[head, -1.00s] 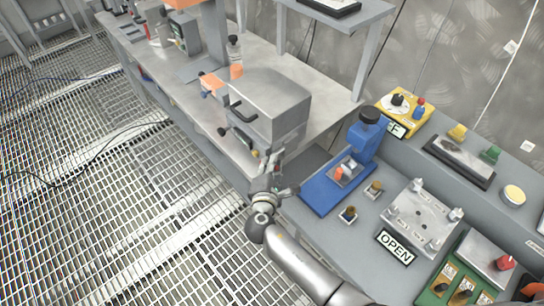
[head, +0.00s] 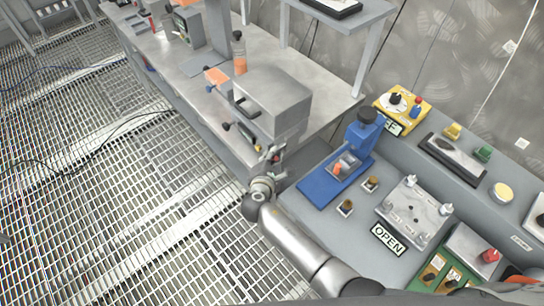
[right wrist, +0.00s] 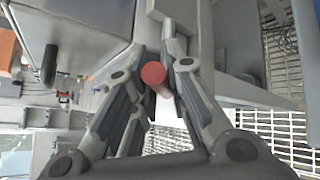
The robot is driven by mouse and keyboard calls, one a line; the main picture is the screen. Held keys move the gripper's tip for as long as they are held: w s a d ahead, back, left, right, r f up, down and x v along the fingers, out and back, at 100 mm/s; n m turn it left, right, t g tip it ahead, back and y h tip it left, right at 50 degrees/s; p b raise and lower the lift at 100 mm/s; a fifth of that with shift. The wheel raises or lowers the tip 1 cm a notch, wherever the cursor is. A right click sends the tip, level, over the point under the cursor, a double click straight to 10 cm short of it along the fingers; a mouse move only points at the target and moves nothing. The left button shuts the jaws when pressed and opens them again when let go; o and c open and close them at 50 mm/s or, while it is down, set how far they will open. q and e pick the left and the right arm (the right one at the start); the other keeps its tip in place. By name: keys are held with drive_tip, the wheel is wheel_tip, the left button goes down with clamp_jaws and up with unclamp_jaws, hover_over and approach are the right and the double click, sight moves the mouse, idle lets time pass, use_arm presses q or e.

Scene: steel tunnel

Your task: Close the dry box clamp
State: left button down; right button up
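The dry box (head: 272,100) is a grey metal box with a dark handle on its front, standing on the workbench; its wall also shows in the right wrist view (right wrist: 85,25). The clamp's red-tipped handle (right wrist: 153,74) is between the fingers of my right gripper (right wrist: 172,42) in the right wrist view. The fingers are close together around it; I cannot tell whether they grip it. In the head view my right gripper (head: 268,163) is at the box's lower front corner, and the clamp there is largely hidden. My left gripper is not in view.
A blue press-like device (head: 352,155) stands right of the box. A metal plate (head: 415,212) and an OPEN sign (head: 389,239) lie on the grey console nearer me. The bench edge and grated floor (head: 130,190) are on the left.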

drive_tip(key=o, duration=0.4)
drive_tip(key=shift+s, duration=0.1)
drive_tip(key=v, duration=1.1)
drive_tip(key=shift+s+a+r, duration=0.15)
drive_tip(key=shift+s, duration=0.2)
